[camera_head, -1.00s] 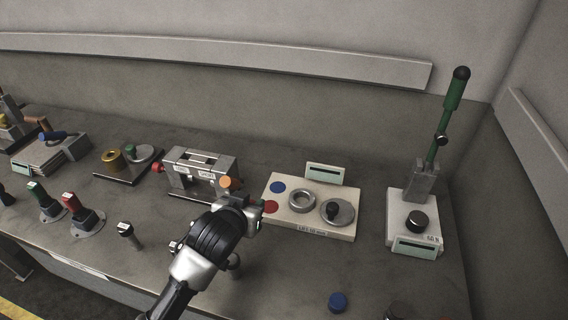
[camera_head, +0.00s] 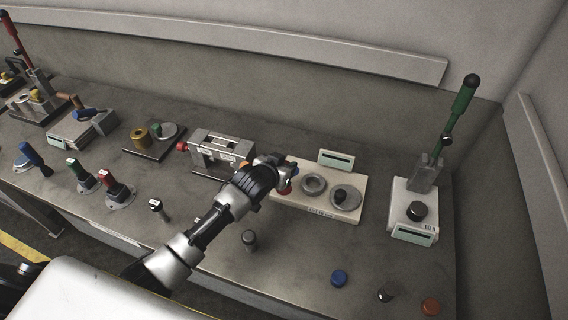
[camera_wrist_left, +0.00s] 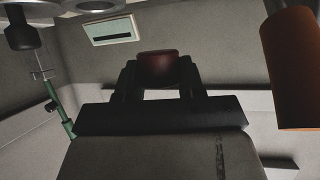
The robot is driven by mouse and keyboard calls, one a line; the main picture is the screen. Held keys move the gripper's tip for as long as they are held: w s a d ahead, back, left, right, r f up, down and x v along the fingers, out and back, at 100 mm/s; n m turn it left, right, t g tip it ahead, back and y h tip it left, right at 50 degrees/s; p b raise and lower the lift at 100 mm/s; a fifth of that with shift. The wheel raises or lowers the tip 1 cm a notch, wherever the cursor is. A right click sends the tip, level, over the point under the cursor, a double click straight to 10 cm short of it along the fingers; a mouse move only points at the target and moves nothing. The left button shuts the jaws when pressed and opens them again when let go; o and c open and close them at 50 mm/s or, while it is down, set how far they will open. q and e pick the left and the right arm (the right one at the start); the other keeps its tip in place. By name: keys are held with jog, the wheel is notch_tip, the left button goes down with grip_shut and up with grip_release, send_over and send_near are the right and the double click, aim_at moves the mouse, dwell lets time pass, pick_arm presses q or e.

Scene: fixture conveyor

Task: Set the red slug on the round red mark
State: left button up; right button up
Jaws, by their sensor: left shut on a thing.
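My left gripper (camera_head: 280,172) is shut on the red slug and holds it over the left end of the pale plate (camera_head: 318,209). In the left wrist view, the dark red slug (camera_wrist_left: 164,68) sits between the two dark fingers (camera_wrist_left: 163,82). In the head view a red patch (camera_head: 285,190) shows just below the fingertips. I cannot tell whether it is the slug or the round red mark, nor whether the slug touches the plate. The gripper also hides most of the blue mark. My right gripper is not in view.
On the plate, a metal ring (camera_head: 314,185) and a disc with a black knob (camera_head: 345,197) stand right of the gripper. A metal fixture (camera_head: 218,152) with an orange knob (camera_head: 245,164) is close on the left. A blue slug (camera_head: 338,278) lies nearer the front.

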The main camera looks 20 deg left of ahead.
pick_arm(q)
jog(key=shift+r, duration=0.1)
jog(key=shift+f+b, duration=1.95)
jog(key=shift+f, duration=1.55)
jog(key=shift+f+b, duration=0.4)
jog(key=shift+f, duration=0.2)
jog(key=o, duration=1)
jog(key=shift+r, duration=0.1)
